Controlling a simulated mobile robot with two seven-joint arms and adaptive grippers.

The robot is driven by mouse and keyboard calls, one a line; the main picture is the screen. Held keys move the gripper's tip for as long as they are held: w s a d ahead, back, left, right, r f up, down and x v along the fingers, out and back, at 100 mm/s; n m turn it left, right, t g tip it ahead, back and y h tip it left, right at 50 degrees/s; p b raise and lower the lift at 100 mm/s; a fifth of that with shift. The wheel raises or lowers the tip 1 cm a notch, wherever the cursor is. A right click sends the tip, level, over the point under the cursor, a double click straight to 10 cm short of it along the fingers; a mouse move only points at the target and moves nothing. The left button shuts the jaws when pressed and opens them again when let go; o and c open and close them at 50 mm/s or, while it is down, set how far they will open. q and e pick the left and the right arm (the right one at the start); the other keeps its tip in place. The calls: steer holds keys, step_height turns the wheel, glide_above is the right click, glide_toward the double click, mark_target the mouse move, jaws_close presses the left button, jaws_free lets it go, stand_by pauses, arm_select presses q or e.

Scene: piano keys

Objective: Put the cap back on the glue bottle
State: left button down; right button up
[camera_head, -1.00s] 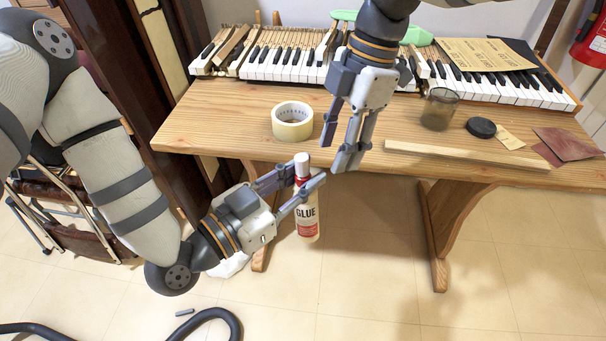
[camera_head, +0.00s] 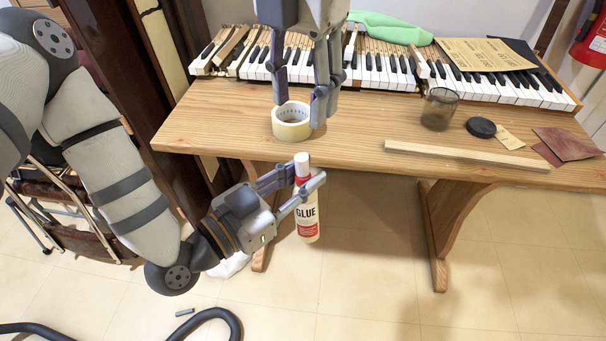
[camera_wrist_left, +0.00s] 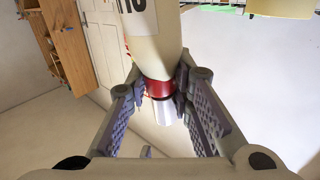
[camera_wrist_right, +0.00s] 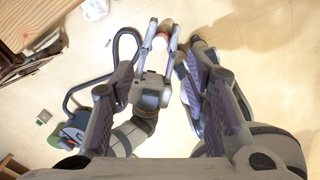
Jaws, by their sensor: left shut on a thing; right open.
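The glue bottle (camera_head: 306,220), white with a red band and the word GLUE, is upright in front of the table edge. My left gripper (camera_head: 304,184) is shut on its upper part, around the red collar, which also shows in the left wrist view (camera_wrist_left: 158,88). A white cap (camera_head: 302,158) shows at the bottle's top, above the fingers; I cannot tell how firmly it sits. My right gripper (camera_head: 299,112) is open and empty, pointing down above and behind the bottle, partly in front of the tape roll. The bottle's top also shows in the right wrist view (camera_wrist_right: 161,41).
The tape roll (camera_head: 291,128) stands on the wooden table (camera_head: 240,112). A wooden strip (camera_head: 465,156), a glass jar (camera_head: 439,109), a black lid (camera_head: 481,127) and sandpaper (camera_head: 566,143) lie to the right. Piano keys (camera_head: 385,72) line the back. The table's middle is clear.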

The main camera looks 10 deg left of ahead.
mark_target(302, 157)
step_height(302, 157, down, 10)
stand_by(0.4)
jaws_close()
